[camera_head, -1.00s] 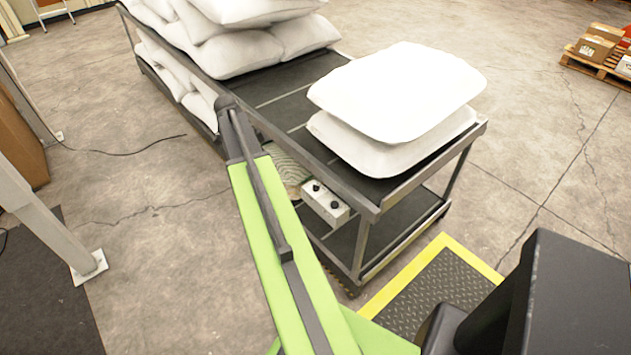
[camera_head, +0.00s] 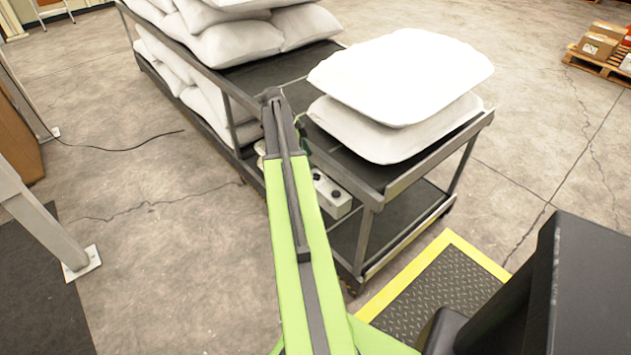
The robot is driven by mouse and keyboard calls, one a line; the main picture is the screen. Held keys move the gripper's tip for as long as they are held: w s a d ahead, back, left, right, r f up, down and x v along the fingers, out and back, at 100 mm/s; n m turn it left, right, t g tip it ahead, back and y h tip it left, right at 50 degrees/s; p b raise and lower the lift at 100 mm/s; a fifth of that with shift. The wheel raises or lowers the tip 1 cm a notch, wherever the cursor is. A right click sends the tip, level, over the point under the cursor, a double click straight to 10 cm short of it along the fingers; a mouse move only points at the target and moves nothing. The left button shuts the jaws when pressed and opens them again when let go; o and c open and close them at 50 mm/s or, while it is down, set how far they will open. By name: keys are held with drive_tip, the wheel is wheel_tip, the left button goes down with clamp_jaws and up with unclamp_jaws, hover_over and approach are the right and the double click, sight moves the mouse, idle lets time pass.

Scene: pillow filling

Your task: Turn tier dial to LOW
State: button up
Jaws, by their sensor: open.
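A small white control box (camera_head: 332,200) is fixed to the near side of the dark metal cart (camera_head: 372,195), below its top deck. Black knobs (camera_head: 335,193) show on its face. Their labels and pointer positions are too small to read, so I cannot tell which is the tier dial or its setting. My green arm reaches up from the bottom, and covers the left end of the box. My gripper does not show; it is hidden behind or below the arm.
Two white pillows (camera_head: 400,80) lie stacked on the cart's near end, and several more (camera_head: 235,45) are piled at its far end. A yellow-edged black mat (camera_head: 440,290) lies in front. A cable (camera_head: 120,148) crosses the open floor at left. A post (camera_head: 45,225) stands there.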

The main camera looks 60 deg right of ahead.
sight(317, 174)
drive_tip(key=b+x, duration=0.6)
drive_tip(key=x, duration=0.2)
drive_tip(key=shift+f, duration=0.1)
clamp_jaws()
